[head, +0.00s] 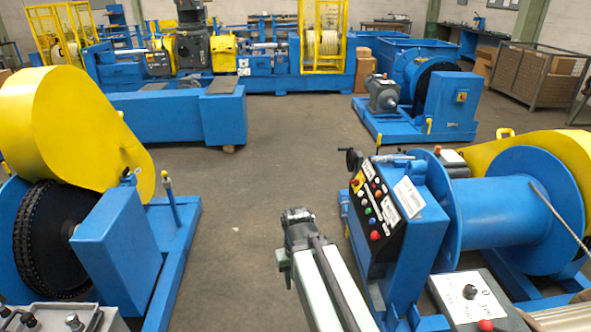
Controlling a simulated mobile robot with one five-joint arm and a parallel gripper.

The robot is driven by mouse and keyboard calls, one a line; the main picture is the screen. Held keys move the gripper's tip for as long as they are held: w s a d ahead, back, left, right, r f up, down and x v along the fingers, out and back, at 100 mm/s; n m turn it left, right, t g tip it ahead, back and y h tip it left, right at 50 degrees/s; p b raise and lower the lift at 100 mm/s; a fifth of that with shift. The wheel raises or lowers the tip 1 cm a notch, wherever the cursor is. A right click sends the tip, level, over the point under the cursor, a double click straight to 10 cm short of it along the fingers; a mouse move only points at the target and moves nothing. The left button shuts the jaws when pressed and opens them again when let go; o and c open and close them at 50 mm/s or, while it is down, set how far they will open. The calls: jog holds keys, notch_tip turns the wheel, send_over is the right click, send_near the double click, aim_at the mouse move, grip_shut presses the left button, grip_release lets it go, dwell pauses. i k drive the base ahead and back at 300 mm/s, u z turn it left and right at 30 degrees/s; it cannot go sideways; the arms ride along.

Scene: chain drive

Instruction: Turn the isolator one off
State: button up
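A pale panel box (468,297) stands at the lower right, with a black rotary knob (470,291) and a "0"-like mark beside it. A red button (486,325) shows at its lower edge. A sloped black control panel (378,208) carries coloured buttons and a small yellow-and-red switch (357,181). Another yellow switch plate (462,96) is on a blue cabinet at the back right. I cannot tell which of these is isolator one. My arm reaches up from the bottom centre. My gripper (297,216) is at its far end, left of the control panel, apart from these controls; its fingers are not clear.
Blue machinery (170,114) spans the back. Open grey floor (255,195) lies in the middle.

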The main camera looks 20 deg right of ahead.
aim_at(356, 182)
jog(key=u, duration=0.35)
jog(key=i, duration=2)
jog(key=u, duration=0.25)
jog(key=k, duration=0.8)
jog(key=u, duration=0.2)
jog(key=i, duration=0.95)
jog(key=z, duration=0.05)
